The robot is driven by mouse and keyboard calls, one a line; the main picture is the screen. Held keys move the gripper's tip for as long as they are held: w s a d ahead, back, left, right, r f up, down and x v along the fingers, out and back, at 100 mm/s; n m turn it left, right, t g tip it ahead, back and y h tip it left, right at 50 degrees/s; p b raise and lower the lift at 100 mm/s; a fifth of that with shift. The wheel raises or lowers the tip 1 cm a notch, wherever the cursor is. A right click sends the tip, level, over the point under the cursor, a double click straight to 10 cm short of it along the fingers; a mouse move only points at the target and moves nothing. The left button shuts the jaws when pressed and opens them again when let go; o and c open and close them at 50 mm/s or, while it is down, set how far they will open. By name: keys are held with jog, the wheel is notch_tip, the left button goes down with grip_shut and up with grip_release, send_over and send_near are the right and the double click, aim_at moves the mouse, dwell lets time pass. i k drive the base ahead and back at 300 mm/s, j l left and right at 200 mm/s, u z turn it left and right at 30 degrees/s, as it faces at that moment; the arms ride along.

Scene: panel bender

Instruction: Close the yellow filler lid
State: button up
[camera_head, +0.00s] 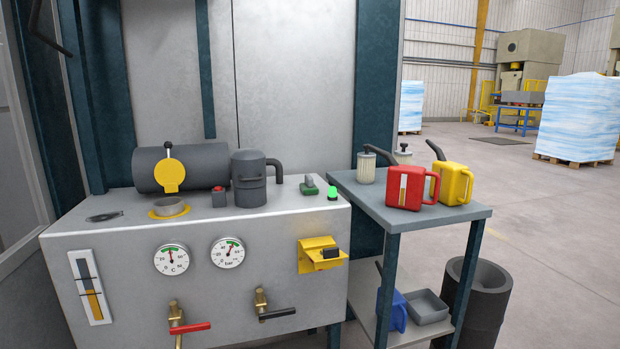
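The yellow filler lid (169,176) stands open, tilted up on edge with its round yellow face toward me. The grey filler neck (171,207) sits in front of and below the lid, on a yellow ring on top of the grey tank (130,232). Its round mouth is uncovered. My gripper is not in view.
A dark cylinder (210,160) lies behind the lid, and a dark canister (249,185) and red button (218,192) stand to the right. A side table (375,199) holds red (406,188) and yellow jugs (453,184). Valve levers (190,328) project from the tank front.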

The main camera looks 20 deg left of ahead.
aim_at(169, 172)
jog(key=u, duration=1.6)
